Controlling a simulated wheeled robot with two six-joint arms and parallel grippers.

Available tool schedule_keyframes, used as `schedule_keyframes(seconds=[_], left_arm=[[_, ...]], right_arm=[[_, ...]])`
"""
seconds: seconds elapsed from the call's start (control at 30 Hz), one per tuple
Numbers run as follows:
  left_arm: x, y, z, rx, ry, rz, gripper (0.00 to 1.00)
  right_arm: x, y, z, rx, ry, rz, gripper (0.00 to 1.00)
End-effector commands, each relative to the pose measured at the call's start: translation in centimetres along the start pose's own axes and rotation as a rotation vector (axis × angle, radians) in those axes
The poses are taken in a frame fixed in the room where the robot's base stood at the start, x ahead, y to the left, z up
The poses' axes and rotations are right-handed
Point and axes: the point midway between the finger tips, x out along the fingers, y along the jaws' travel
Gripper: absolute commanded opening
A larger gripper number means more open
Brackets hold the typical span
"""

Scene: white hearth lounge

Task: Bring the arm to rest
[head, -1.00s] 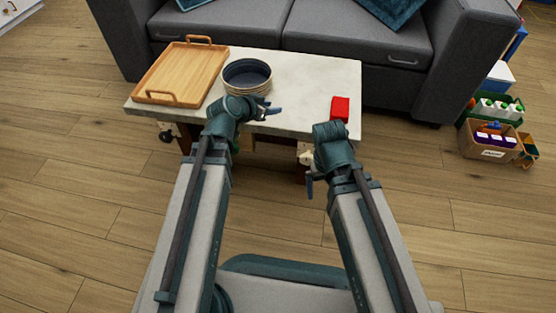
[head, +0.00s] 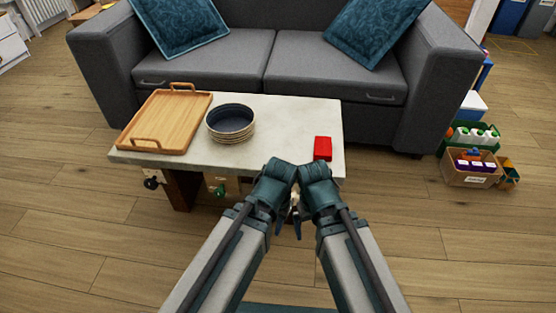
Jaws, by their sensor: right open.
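My two arms come in from the bottom and their wrists meet, close together or touching, in front of the table's near edge. My right gripper (head: 289,228) hangs below the wrists, open, with dark blue fingers and nothing seen between them. My left gripper is largely hidden where the wrists meet, so I cannot tell its jaws apart. No held object shows at either wrist.
The pale table (head: 275,135) carries a wooden tray (head: 166,122), a stack of dark bowls (head: 231,124) and a red box (head: 323,148). A grey sofa (head: 265,60) stands behind. Crates (head: 470,168) stand at right. Floor beside the arms is clear.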

Motion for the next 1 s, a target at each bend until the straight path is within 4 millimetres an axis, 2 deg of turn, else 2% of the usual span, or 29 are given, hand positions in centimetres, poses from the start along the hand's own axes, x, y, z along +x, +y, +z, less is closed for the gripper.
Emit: schedule_keyframes(seconds=[0.17,0.27,1.0], left_arm=[[-3.1,-0.3,0.2,0.004,0.000,0.000,0.39],[-5.8,-0.6,0.3,0.007,0.000,0.000,0.39],[-30.0,-3.0,1.7,0.007,-0.002,0.002,0.39]], right_arm=[[-3.1,0.3,0.2,-0.003,0.000,0.001,1.00],[-5.8,0.6,0.3,-0.007,-0.001,0.001,1.00],[-30.0,3.0,1.7,-0.006,-0.004,-0.001,1.00]])
